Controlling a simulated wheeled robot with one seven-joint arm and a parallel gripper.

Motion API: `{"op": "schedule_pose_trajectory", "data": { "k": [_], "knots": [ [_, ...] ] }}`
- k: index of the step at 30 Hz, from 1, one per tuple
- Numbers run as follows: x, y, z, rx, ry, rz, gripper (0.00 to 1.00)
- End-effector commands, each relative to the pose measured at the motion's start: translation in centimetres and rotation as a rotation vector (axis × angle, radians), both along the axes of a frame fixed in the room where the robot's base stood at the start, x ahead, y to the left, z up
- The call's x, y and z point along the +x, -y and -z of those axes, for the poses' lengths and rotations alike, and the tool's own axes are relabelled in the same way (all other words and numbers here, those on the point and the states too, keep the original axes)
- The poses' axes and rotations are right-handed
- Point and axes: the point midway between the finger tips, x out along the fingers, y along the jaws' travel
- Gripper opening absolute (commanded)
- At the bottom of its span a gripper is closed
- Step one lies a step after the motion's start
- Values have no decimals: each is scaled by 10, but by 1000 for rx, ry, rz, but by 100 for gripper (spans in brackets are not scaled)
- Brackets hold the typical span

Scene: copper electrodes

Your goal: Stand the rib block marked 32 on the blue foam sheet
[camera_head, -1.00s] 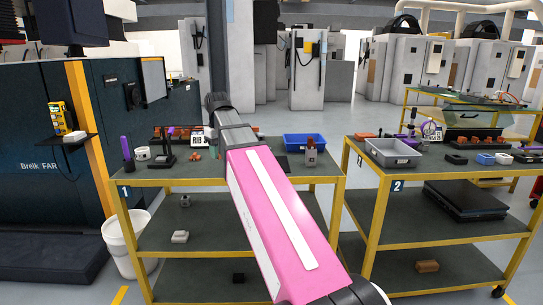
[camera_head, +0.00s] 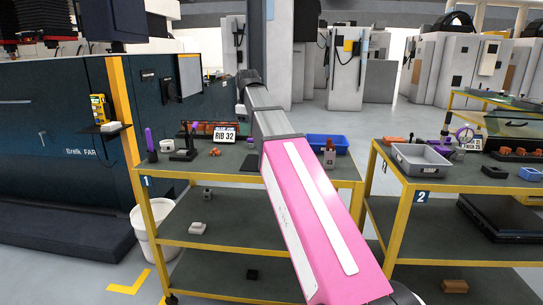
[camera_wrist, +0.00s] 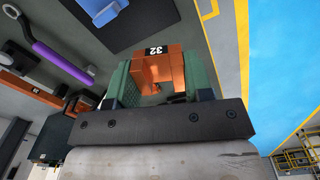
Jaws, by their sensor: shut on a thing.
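My gripper (camera_wrist: 165,88) has green jaws, shut on an orange rib block (camera_wrist: 158,70) with a black label reading 32 in the wrist view. The block is held above a grey tabletop. My gripper and the block are hidden in the head view, where my pink arm covers part of table 1 (camera_head: 185,175). A sign reading RIB 32 (camera_head: 224,135) stands at the back of that table. I cannot identify the blue foam sheet for certain; the wrist view shows a large light-blue area (camera_wrist: 285,60) beyond a yellow edge.
A blue bin (camera_head: 327,143) stands at table 1's back right. A dark stand (camera_head: 186,145) and a purple upright item (camera_head: 149,139) are at its left. Table 2 (camera_head: 405,178) carries a grey tray (camera_head: 421,160). A purple bar (camera_wrist: 62,62) shows in the wrist view.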

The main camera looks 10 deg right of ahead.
Motion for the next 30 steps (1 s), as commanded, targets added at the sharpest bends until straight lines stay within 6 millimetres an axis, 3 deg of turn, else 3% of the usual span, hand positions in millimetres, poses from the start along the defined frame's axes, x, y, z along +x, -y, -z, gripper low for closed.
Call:
{"op": "schedule_pose_trajectory", "data": {
  "k": [9, 14, 30],
  "knots": [
    [19, -27, -38, 1, -11, -252, 15],
    [22, -28, -43, 2, -16, -314, 15],
    [36, 67, 15, 2, -16, -317, 15]
  ]
}}
